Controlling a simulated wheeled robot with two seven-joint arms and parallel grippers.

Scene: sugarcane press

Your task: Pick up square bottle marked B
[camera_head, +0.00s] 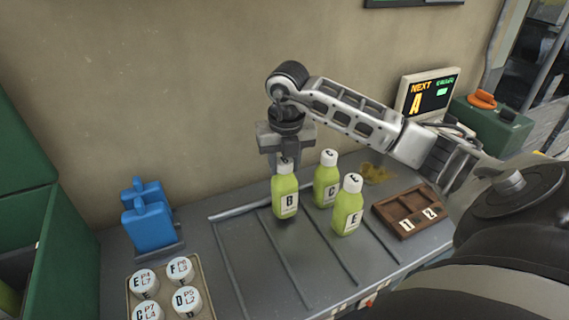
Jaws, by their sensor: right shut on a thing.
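The square bottle marked B (286,190) is green with a white cap and a white label. It stands upright at the back of the grey counter (262,270); I cannot tell whether its base touches the surface. My right gripper (284,156) comes down over it from above and is shut on its cap end, hiding part of the cap. My left gripper is not in view.
Green bottles marked C (326,182) and E (347,212) stand close to the right of B. A wooden tray (399,224) with slots 1 and 2 lies further right. A tray of white lidded jars (206,304) and blue blocks (149,224) are at left. A screen (431,93) reads NEXT A.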

